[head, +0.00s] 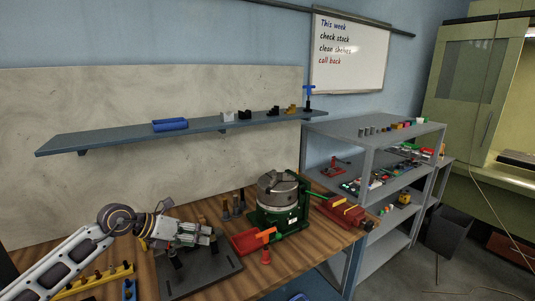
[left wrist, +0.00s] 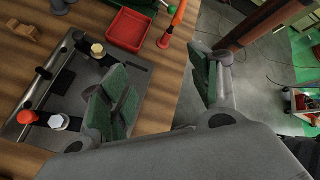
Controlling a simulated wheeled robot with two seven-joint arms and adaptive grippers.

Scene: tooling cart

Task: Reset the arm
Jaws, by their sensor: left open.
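My left arm comes in from the left in the head view. Its gripper (head: 211,236) is above the grey plate (head: 222,270) on the wooden bench, with its jaws open. In the left wrist view the two green-padded fingers are spread apart, and the gripper (left wrist: 160,92) holds nothing between them. Below it there are the plate's right edge, the bench edge and the floor. My right gripper is not in view.
A green-based chuck (head: 278,195), a red tray (head: 246,243), an orange-handled tool (head: 266,240) and a red vise (head: 340,210) stand right of the gripper. A yellow rack (head: 95,282) lies at front left. A wall shelf (head: 105,140) is behind.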

